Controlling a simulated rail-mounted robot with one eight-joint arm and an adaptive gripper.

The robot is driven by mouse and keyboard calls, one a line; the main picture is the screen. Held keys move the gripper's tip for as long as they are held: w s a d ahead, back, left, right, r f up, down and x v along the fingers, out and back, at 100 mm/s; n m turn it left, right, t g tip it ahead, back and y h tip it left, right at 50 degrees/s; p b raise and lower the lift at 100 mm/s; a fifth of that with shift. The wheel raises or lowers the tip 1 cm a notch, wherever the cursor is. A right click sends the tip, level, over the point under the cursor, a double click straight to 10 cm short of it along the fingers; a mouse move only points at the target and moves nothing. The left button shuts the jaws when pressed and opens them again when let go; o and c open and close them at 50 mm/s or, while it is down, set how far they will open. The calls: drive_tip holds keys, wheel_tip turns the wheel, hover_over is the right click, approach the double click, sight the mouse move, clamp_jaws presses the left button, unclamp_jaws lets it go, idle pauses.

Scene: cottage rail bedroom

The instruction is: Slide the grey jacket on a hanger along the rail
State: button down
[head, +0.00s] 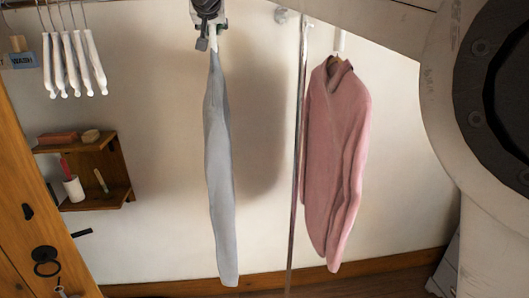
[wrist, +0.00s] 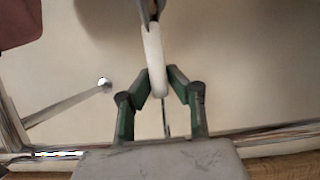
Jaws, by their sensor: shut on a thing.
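The grey jacket (head: 219,170) hangs edge-on, long and narrow, left of the upright pole in the head view. My gripper (head: 212,42) is directly above it, at the top of its white hanger. In the wrist view my gripper (wrist: 158,75) has its green-lined fingers closed on the white hanger (wrist: 153,45). A thin hook runs on from the hanger between the fingers. A small dark grey bit of the jacket (wrist: 150,8) shows at the top edge. The chrome rail (wrist: 275,134) crosses low in the wrist view; my gripper body hides where the hook meets it.
A pink jacket (head: 335,150) hangs right of the chrome upright pole (head: 297,170). Several white hangers (head: 75,65) hang at upper left beside a "WASH" tag (head: 22,61). A small wooden shelf (head: 115,168) is on the left wall. Bare wall lies between shelf and grey jacket.

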drive_tip(key=shift+s+a+p, duration=0.25)
drive_tip(key=shift+a+p, duration=0.1)
drive_tip(key=shift+a, duration=1.05)
drive_tip(key=shift+s+a+p, duration=0.2)
drive_tip(key=shift+a+p, duration=0.15)
drive_tip(key=shift+a, duration=1)
drive_tip(key=a, duration=0.2)
drive_tip(key=a+p, duration=0.1)
drive_tip(key=a, duration=0.1)
drive_tip(key=s+a, duration=0.1)
drive_tip(key=a, duration=0.1)
drive_tip(key=shift+p, duration=0.4)
